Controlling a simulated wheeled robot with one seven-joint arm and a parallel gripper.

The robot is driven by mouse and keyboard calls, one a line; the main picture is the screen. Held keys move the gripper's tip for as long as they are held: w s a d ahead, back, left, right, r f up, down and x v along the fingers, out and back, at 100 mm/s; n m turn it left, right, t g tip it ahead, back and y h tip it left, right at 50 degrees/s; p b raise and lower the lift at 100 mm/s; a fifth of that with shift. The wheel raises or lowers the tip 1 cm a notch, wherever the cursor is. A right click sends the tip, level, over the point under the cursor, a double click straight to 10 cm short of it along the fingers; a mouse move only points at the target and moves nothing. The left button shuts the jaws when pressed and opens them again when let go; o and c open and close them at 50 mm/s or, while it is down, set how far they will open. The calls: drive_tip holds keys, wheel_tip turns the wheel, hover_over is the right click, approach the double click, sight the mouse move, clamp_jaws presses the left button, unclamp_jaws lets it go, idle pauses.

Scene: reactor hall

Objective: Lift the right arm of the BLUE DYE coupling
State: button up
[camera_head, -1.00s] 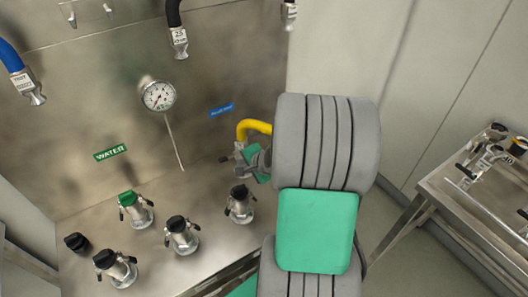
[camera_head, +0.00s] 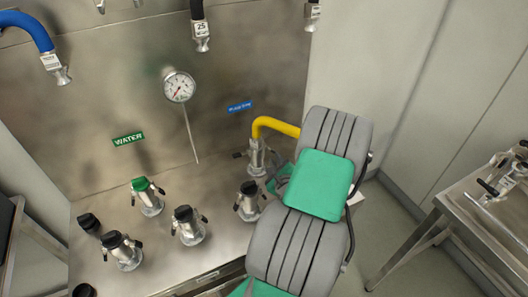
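The blue label (camera_head: 240,106) on the steel back panel is too small to read surely; it fits BLUE DYE. Below it stands a metal coupling (camera_head: 257,158), upright, with a yellow hose (camera_head: 275,124) bending out of its top to the right. Its left arm (camera_head: 239,155) has a dark tip and sticks out to the side. Its right arm cannot be made out. My gripper (camera_head: 277,178) is just right of the coupling, low down, mostly hidden by my grey and green arm. Its fingers and any contact with the coupling are not clear.
Several capped couplings stand on the steel bench; one with a black cap (camera_head: 249,200) is just in front. A green WATER label (camera_head: 128,139) and a gauge (camera_head: 179,87) are on the panel. Hoses hang above. A steel table (camera_head: 450,200) stands at the right.

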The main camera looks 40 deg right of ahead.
sight(272, 151)
drive_tip(key=p+x, duration=0.2)
drive_tip(key=x, duration=0.4)
drive_tip(key=shift+w+d, duration=0.15)
drive_tip(key=shift+w, duration=0.2)
drive_tip(key=shift+w+d+f, duration=0.2)
drive_tip(key=shift+w+d, duration=0.1)
drive_tip(key=shift+w, duration=0.1)
clamp_jaws()
